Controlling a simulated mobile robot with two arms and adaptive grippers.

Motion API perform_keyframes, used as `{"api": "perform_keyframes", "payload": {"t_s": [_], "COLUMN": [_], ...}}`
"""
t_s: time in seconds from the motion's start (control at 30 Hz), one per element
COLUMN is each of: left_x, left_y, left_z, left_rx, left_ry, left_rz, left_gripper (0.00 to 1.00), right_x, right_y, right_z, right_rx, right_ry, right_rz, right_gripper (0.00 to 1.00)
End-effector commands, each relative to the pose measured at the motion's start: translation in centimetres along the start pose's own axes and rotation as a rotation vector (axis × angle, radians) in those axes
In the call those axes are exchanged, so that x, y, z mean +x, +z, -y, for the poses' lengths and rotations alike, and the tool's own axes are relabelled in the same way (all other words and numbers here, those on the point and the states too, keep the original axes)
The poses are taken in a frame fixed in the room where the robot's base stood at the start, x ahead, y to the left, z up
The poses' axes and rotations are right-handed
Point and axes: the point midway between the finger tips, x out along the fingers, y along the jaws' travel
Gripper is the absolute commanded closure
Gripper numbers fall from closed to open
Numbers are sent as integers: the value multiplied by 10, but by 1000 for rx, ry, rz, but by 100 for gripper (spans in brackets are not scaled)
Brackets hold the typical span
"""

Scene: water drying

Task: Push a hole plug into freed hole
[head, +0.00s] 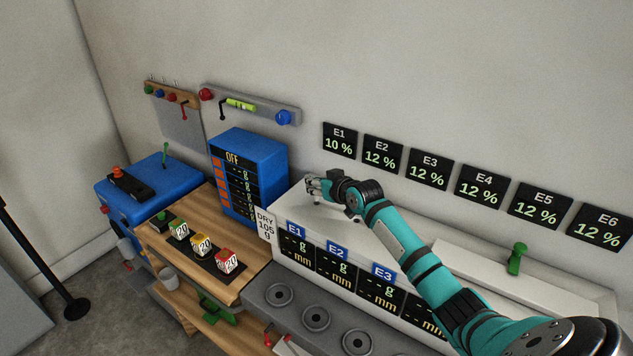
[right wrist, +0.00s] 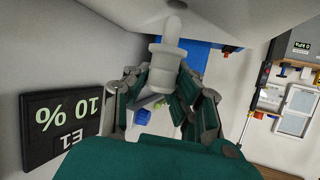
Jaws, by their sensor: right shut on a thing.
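My right gripper (head: 322,187) is above the left end of the long white cabinet, below the E1 sign on the wall. In the right wrist view its fingers (right wrist: 163,88) are shut on a pale grey plug (right wrist: 166,68) with a wide collar and a rounded, narrower end. The plug cannot be made out clearly in the head view. The white top (head: 300,207) of the cabinet lies below the gripper. The hole itself cannot be made out; the gripper and arm cover part of the top. My left gripper is not in view.
A blue display box (head: 250,172) stands just left of the gripper. The E1 sign (head: 340,140) reads 10 %; the other wall signs read 12 %. A green handle (head: 517,257) stands on the cabinet's right part. Several grey rings (head: 280,294) line the front ledge.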

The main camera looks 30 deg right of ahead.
Motion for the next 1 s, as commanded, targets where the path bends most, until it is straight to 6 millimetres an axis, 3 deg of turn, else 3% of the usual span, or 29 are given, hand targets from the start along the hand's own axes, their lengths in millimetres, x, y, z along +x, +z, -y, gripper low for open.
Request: {"api": "perform_keyframes", "payload": {"t_s": [0.2,0.67,1.0], "left_x": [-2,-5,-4], "left_y": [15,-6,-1], "left_z": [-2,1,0], "left_rx": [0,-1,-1], "left_ry": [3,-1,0], "left_rz": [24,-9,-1], "left_gripper": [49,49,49], "right_x": [-1,-1,0], "right_y": [-1,-2,-1], "right_z": [0,-1,0], "right_rx": [-1,-1,-1], "right_ry": [0,0,0], "right_rz": [0,1,1], "right_gripper": [100,100,100]}}
